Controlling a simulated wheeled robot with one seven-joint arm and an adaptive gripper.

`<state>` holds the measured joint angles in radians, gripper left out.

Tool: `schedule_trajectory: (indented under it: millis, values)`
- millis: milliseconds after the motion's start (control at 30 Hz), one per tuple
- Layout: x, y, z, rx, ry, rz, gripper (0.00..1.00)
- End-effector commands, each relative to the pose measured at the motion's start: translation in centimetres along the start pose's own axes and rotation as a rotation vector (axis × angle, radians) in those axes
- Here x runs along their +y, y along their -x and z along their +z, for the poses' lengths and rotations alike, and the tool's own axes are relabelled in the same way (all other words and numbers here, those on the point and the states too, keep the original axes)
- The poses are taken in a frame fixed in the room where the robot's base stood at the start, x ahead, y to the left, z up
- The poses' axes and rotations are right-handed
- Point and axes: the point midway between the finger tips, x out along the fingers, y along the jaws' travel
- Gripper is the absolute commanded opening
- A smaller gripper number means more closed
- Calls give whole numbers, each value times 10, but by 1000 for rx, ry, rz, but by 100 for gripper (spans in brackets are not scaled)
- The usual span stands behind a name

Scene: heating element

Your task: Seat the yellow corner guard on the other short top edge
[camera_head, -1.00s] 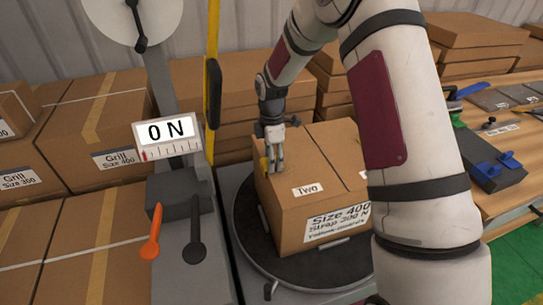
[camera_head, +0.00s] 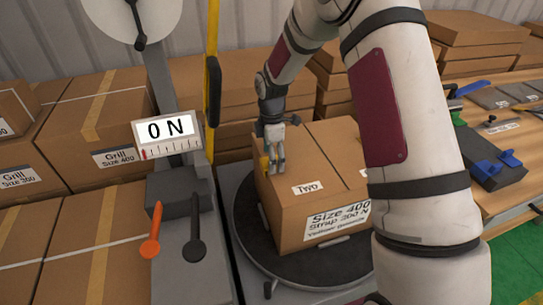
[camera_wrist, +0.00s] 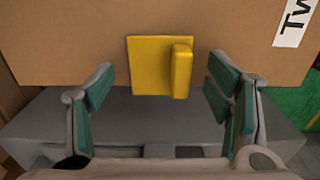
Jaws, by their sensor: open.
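The yellow corner guard (camera_wrist: 147,67) lies on the top of the cardboard box at its left short top edge, with a raised rib on its right part. Only a sliver of this guard (camera_head: 264,163) shows in the head view. My gripper (camera_wrist: 160,80) is open, its green-padded fingers on either side of the guard with gaps to it. In the head view my gripper (camera_head: 274,168) is at the box's left top edge. The box (camera_head: 320,215) stands on the dark round turntable (camera_head: 345,262). Its right short edge is hidden behind my arm.
A grey post with a dial reading "0 N" (camera_head: 167,130) stands left of the box, with an orange lever (camera_head: 153,235) and a black lever (camera_head: 196,240). Stacked boxes (camera_head: 125,120) fill the back and left. A wooden bench (camera_head: 510,145) with tools is at right.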

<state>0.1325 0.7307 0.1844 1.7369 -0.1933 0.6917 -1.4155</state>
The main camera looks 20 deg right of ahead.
Motion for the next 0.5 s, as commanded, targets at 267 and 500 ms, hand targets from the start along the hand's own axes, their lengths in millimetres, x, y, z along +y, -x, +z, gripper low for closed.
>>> schedule_trajectory:
  millis: [267,500]
  values:
    - [1,13,0,0,0,3,73]
    - [1,60,0,0,-1,5,73]
